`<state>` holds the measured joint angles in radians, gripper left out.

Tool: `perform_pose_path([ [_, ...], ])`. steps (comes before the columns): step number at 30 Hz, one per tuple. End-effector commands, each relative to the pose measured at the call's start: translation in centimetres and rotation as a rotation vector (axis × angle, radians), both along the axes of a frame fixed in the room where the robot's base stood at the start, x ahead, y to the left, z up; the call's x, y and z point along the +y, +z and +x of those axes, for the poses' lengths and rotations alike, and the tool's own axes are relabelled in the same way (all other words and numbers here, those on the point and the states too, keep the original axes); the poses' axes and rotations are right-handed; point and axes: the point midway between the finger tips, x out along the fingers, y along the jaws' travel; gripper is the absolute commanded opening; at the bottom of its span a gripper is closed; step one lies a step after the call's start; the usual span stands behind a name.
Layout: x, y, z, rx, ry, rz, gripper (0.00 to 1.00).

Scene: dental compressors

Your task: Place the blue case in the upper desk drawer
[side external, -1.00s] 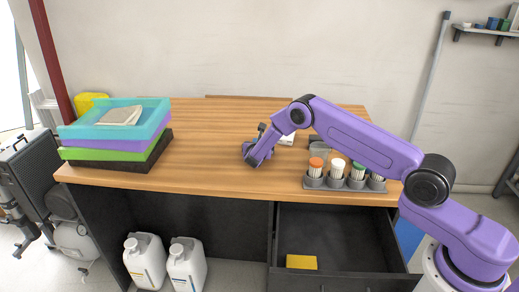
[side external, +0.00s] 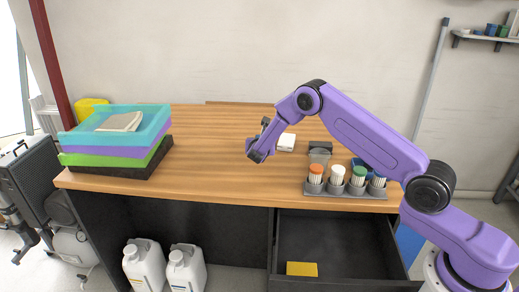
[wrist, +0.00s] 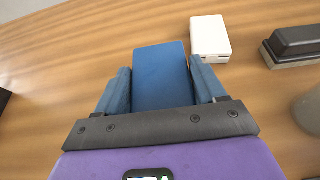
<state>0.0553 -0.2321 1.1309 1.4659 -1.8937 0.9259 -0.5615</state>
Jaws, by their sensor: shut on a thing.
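The blue case (wrist: 160,78) sits between the two fingers of my gripper (wrist: 162,88) in the wrist view, and the fingers are shut on it. In the side view my gripper (side external: 257,151) is just above the middle of the desk, and the case cannot be made out clearly there. The upper desk drawer (side external: 338,281) is pulled open below the desktop at the right front, lower than my gripper and to its right. A yellow item (side external: 302,269) lies inside it near the front left; the rest of the visible floor looks clear.
A rack (side external: 345,193) with several capped containers stands at the desk's front edge above the drawer. A white box (side external: 286,142) lies right of my gripper, and a dark block (wrist: 295,43) is beyond it. Stacked trays (side external: 115,140) stand at the left. The desk's middle is clear.

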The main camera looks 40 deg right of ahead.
Motion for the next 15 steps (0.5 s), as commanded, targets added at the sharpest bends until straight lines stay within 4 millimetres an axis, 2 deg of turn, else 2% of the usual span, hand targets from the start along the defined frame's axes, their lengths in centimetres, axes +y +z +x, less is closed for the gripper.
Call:
perform_pose_path([
  [1, 0.1, 1.1, -0.7, -0.002, 0.001, 0.0, 0.33],
  [6, 0.3, 4.0, -3.2, -0.003, 0.0, 0.0, 0.33],
  [15, 0.8, 6.1, -8.3, 0.0, 0.002, 0.0, 0.33],
])
